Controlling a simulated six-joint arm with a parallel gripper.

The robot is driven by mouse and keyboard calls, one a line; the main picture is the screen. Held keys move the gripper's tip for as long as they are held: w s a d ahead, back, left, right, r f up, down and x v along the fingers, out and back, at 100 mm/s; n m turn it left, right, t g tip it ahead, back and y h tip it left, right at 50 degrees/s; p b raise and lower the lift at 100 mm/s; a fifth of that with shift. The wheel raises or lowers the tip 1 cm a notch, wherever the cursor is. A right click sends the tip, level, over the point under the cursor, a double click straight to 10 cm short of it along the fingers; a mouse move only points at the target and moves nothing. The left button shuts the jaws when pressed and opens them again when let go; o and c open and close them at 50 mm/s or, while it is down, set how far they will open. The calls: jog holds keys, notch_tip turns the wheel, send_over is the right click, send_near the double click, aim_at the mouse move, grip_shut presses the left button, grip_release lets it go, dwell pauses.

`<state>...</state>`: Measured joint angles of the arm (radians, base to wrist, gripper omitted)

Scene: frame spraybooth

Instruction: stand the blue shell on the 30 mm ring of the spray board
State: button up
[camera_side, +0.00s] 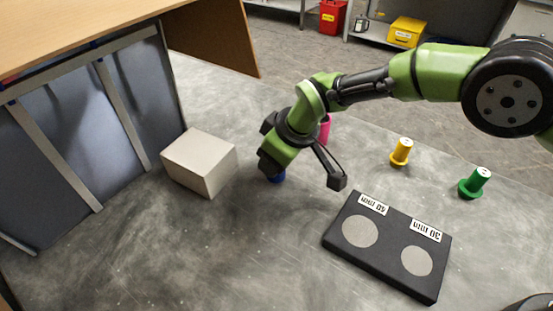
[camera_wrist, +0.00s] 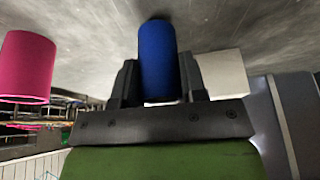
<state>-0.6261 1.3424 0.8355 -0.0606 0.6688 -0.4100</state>
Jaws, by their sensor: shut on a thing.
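The blue shell (camera_side: 278,177) shows only as a small patch below my gripper (camera_side: 270,166) in the side view; the rest is hidden behind it. In the wrist view the blue shell (camera_wrist: 158,58) stands between the two dark fingers of my gripper (camera_wrist: 158,82), which is shut on it. I cannot tell whether the shell touches the table. The black spray board (camera_side: 335,238) lies to the right and nearer the camera. It bears two grey discs: the 30 mm ring (camera_side: 417,261) on the right and the 40 mm ring (camera_side: 360,231) on the left. Both are bare.
A pale box (camera_side: 199,163) stands left of my gripper. A pink shell (camera_side: 325,130) stands behind it and also shows in the wrist view (camera_wrist: 27,67). The table between gripper and board is clear.

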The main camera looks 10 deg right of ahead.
jog(key=shift+f, duration=0.4)
jog(key=shift+f, duration=0.1)
jog(key=o, duration=1)
jog(key=shift+c, duration=0.2)
jog(key=shift+r, duration=0.4)
jog(key=v, duration=1.1)
jog(key=shift+d+r, duration=0.15)
jog(key=shift+s, duration=0.1)
